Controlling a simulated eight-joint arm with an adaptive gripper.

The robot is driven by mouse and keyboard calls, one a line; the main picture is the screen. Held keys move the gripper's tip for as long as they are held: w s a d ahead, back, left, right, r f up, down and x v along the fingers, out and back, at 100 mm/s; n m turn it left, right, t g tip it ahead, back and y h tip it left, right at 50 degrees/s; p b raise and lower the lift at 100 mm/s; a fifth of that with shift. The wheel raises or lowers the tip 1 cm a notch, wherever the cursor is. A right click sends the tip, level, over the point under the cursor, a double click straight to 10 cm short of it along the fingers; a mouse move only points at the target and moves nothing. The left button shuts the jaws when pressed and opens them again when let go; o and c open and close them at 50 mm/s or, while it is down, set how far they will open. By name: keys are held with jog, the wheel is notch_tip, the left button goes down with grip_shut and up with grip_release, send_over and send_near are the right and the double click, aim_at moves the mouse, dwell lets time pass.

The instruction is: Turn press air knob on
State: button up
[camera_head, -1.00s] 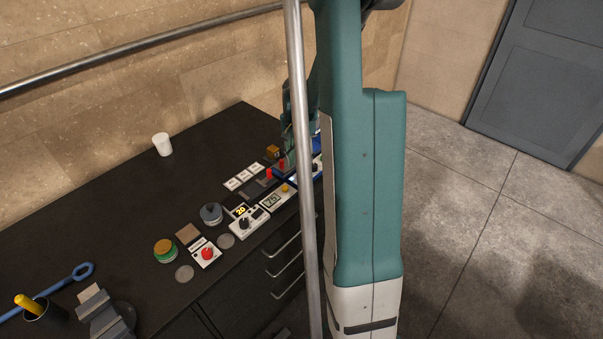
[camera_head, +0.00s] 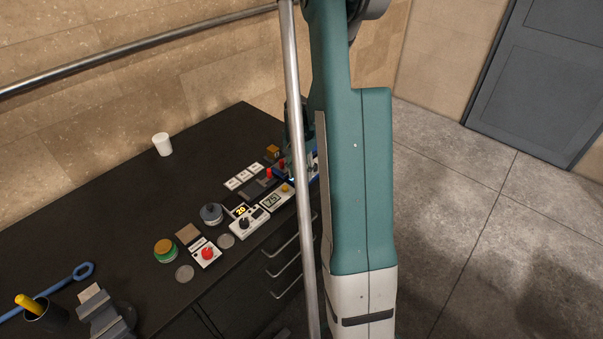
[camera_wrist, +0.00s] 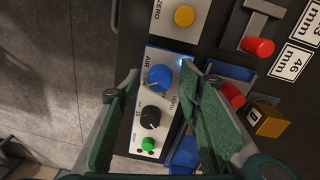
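The blue air knob (camera_wrist: 159,78) sits on a white control panel (camera_wrist: 155,57) marked AIR in the wrist view. A black knob (camera_wrist: 150,117) and a green button (camera_wrist: 149,144) are below it on the same panel. My gripper (camera_wrist: 160,72) is open, with one green-padded finger on each side of the panel. The blue knob shows in the gap between the fingertips; I cannot tell whether either finger touches it. In the head view, my arm and a metal pole hide most of the panel.
A red knob (camera_wrist: 232,95), a brass-coloured block (camera_wrist: 267,119) and a red-ended lever (camera_wrist: 258,46) are right of my fingers. A yellow button (camera_wrist: 184,16) is above. The black bench (camera_head: 120,195) holds several devices, a white cup (camera_head: 162,144) and a vise (camera_head: 102,315).

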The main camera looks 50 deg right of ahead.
aim_at(300, 174)
jog(key=c, duration=0.9)
jog(key=shift+n+b, duration=0.5)
jog(key=shift+b, duration=0.15)
jog(key=o, duration=0.9)
jog(key=shift+r, duration=0.2)
notch_tip(300, 174, up, 12)
jog(key=shift+w+a+f, duration=0.15)
jog(key=shift+w, duration=0.2)
